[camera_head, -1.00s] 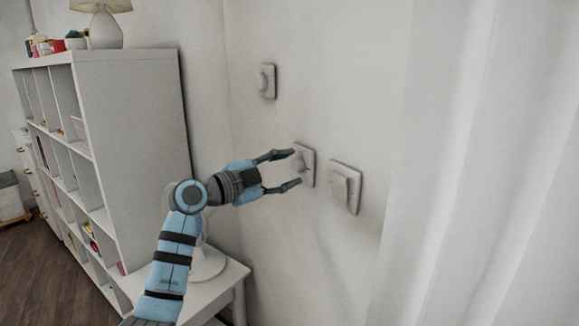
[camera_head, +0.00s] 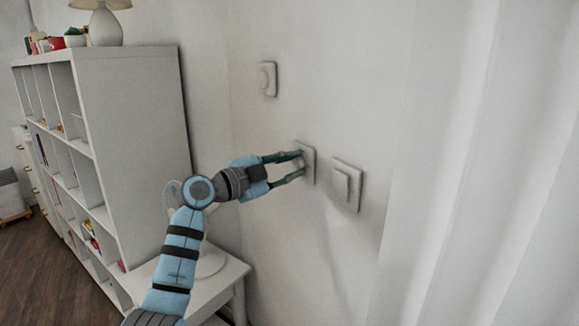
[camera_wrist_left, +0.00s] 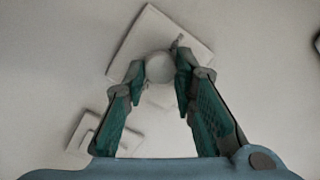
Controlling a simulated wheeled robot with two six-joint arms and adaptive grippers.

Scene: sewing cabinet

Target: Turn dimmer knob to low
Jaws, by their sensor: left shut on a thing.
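The round white dimmer knob (camera_wrist_left: 159,67) sticks out from a square white wall plate (camera_wrist_left: 150,30). In the head view this plate (camera_head: 309,166) is the middle one of three, and the knob is mostly hidden by the fingers. My left gripper (camera_head: 301,163) reaches it from the left. Its two fingertips are shut on the knob, one on each side, as the left wrist view shows. I cannot tell which way the knob is turned. My right gripper is not in view.
A square switch (camera_head: 345,185) sits just right of the knob plate. Another wall plate (camera_head: 267,79) is higher left. A white shelf (camera_head: 130,150) and a low white table (camera_head: 222,275) stand left. A white curtain (camera_head: 480,160) hangs at the right.

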